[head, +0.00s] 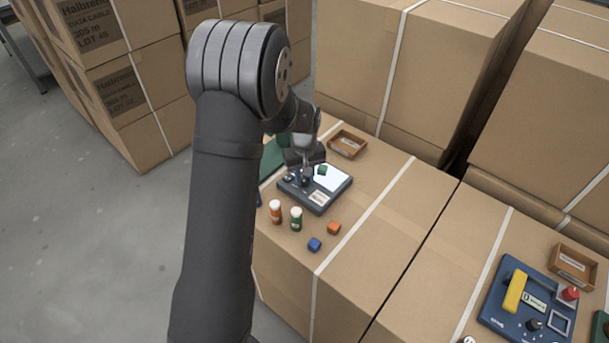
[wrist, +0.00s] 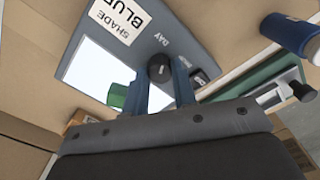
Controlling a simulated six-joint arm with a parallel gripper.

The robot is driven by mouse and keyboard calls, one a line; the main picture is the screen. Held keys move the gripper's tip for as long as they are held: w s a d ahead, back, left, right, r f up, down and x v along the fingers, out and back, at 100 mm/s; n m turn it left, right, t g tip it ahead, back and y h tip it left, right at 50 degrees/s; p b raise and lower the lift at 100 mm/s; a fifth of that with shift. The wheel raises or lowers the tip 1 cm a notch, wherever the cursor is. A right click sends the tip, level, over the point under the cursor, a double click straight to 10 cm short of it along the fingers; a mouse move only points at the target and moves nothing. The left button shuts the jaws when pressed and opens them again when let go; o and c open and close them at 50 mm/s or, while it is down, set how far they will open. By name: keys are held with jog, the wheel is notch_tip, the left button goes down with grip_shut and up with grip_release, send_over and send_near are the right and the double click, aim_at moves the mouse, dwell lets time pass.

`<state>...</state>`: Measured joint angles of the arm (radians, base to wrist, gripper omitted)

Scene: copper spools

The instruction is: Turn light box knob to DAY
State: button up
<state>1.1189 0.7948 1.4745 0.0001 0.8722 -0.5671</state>
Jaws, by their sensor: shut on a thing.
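The light box (head: 306,203) is a grey-blue panel with a bright white screen (head: 335,180) on top of the cartons. In the wrist view the light box (wrist: 185,30) shows a "SHADE BLUE" label and the word DAY beside a dark round knob (wrist: 160,68). My gripper (wrist: 162,80) has its two blue-grey fingers on either side of this knob and is shut on it. In the head view my gripper (head: 308,171) is over the box, and the knob is mostly hidden.
A green piece (head: 321,169) is on the light box by the screen. A wooden tray (head: 347,154) lies behind. Another panel (head: 500,308) is at right.

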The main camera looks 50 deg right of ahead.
aim_at(304, 179)
jog(key=shift+n, duration=0.9)
jog(key=o, duration=1)
jog(key=shift+r, duration=0.1)
notch_tip(304, 179, up, 17)
jog(key=shift+r, duration=0.15)
